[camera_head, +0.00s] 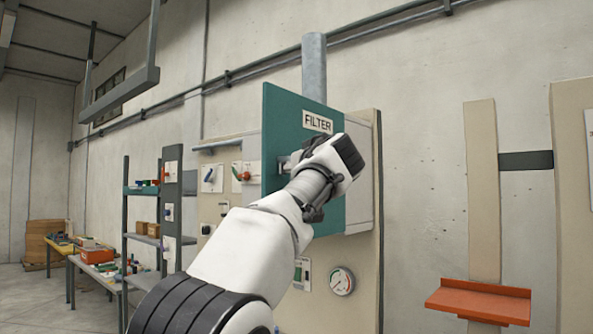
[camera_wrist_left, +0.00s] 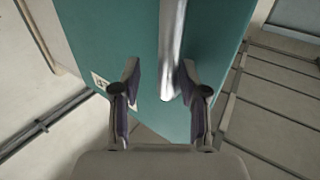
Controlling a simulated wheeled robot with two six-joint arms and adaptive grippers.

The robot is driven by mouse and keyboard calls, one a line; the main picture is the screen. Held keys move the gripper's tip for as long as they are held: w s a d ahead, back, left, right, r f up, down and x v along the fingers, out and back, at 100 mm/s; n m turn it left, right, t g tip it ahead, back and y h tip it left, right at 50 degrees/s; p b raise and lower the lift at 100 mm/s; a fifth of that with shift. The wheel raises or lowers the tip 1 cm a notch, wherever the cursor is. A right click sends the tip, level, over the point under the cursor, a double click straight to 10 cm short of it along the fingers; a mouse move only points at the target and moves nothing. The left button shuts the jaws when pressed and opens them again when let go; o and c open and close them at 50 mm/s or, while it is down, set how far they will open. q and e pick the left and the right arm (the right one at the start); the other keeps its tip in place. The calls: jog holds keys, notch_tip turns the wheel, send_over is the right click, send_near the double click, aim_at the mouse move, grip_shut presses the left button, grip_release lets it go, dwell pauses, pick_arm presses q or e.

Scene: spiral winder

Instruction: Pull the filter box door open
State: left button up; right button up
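The teal filter box door (camera_head: 285,125) with its FILTER label (camera_head: 317,122) stands in the middle of the head view. It looks partly swung out, its left edge nearer to me and the pale box side (camera_head: 360,185) showing at its right. In the left wrist view the door (camera_wrist_left: 110,30) fills the top, with a round metal handle bar (camera_wrist_left: 172,45) running down it. My left gripper (camera_wrist_left: 160,75) is open, with its two fingers on either side of the bar and visible gaps. In the head view my left arm hides much of the door. My right gripper is not seen.
A beige panel with a gauge (camera_head: 341,281) and switches lies behind and below the door. A grey pipe (camera_head: 314,65) rises above it. Shelves (camera_head: 142,240) and tables stand at the left. An orange ledge (camera_head: 480,300) juts out at the lower right.

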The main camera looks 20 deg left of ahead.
pick_arm(q)
jog(key=shift+s+a, duration=0.1)
jog(key=shift+s, duration=0.05)
jog(key=shift+s, duration=0.15)
jog(key=v, duration=1.1)
jog(key=shift+d, duration=0.35)
jog(key=shift+s, duration=0.15)
